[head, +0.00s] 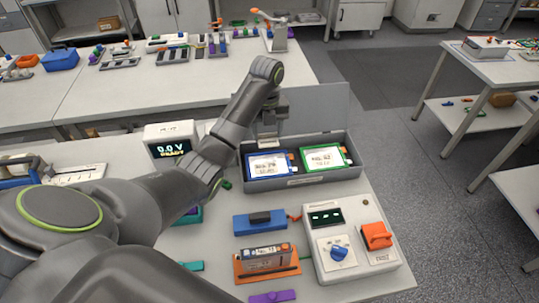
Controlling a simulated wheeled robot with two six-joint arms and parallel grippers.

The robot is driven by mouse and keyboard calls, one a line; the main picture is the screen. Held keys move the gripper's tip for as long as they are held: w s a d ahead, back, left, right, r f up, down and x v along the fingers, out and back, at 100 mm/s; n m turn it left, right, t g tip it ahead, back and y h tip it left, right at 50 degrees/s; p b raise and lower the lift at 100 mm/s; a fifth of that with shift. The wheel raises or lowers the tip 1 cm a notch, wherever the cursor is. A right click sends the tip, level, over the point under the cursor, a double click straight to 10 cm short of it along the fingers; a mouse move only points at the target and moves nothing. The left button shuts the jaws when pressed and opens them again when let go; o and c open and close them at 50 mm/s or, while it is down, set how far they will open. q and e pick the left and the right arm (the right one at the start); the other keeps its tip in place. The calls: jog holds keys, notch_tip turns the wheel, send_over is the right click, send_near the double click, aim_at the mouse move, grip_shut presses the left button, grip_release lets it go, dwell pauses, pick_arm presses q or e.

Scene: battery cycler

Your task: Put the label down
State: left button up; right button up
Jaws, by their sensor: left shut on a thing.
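My left gripper (268,131) reaches over the back left of an open grey box (295,181). It is shut on the label, which is mostly hidden; a small pale edge is all that may show below the fingers. In the box lie two flat packs side by side, a blue-framed one (268,166) on the left and a green-framed one (326,158) on the right, both with white printed faces. Whether the label touches the box cannot be told. My right gripper is not in view.
A display reading 0.0 V (171,141) stands left of the box. In front are a blue block (259,222), an orange tray (241,268) with a battery-like unit (264,257), and a white console (325,259) with an orange lever (376,236). My left arm covers much of the table's left.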

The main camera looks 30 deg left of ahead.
aim_at(266, 139)
pick_arm(q)
jog(key=f+b, duration=0.1)
jog(key=f, duration=0.2)
jog(key=shift+s+a+b, duration=0.15)
jog(key=shift+s+b, duration=0.05)
jog(key=shift+b, duration=0.15)
notch_tip(266, 139, down, 6)
jog(key=shift+w+f+p, duration=0.1)
jog(key=shift+p, duration=0.6)
jog(key=shift+f, duration=0.2)
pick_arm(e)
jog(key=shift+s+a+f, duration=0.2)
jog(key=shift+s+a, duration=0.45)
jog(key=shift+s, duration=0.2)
pick_arm(q)
jog(key=shift+f, duration=0.15)
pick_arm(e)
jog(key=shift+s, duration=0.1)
pick_arm(q)
jog(key=o, duration=0.9)
jog(key=shift+o, duration=0.2)
